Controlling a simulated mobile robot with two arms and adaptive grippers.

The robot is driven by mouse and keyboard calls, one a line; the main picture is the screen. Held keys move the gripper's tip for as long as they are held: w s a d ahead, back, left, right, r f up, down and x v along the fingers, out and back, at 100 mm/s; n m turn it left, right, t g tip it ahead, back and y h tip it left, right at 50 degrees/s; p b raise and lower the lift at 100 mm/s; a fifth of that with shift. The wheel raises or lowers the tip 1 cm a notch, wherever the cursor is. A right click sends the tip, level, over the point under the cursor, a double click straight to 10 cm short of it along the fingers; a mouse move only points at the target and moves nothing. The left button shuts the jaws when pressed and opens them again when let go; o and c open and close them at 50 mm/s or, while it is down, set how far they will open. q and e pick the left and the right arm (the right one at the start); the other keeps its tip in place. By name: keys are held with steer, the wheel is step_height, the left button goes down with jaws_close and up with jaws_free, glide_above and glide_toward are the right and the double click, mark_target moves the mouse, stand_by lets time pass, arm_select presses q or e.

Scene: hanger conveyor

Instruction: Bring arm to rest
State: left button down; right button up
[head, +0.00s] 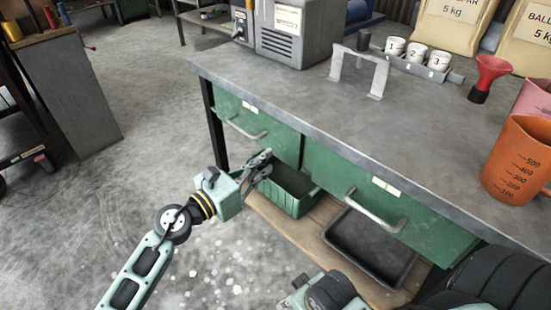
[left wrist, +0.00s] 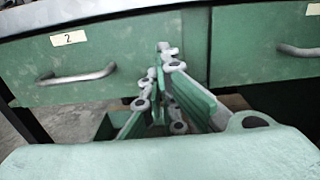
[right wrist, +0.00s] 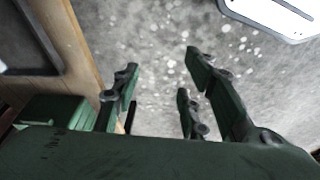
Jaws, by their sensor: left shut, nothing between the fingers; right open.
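My left gripper (head: 262,164) is in front of the bench's green drawers, near the gap between them. In the left wrist view its fingers (left wrist: 163,75) are together with nothing between them. The left drawer (head: 245,122) carries a label "2" in the left wrist view and is closed. In the right wrist view my right gripper (right wrist: 160,85) has its fingers spread wide and empty, over the speckled floor. In the head view, part of my right arm shows at the bottom, and its fingers are not visible there.
A grey-topped workbench (head: 330,100) fills the right side. Below it, a wooden shelf (head: 285,225) bears a green bin (head: 296,207) and a black tray (head: 370,245). On top stand a grey bracket (head: 375,75), an orange measuring jug (head: 515,160) and a red funnel (head: 488,75).

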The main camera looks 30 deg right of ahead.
arm_select(q)
steer(key=v, duration=0.7)
steer(key=shift+w+a+f, duration=0.15)
steer(key=shift+w+a, duration=0.05)
steer(key=shift+w, duration=0.05)
arm_select(e)
steer(key=shift+x, duration=0.95)
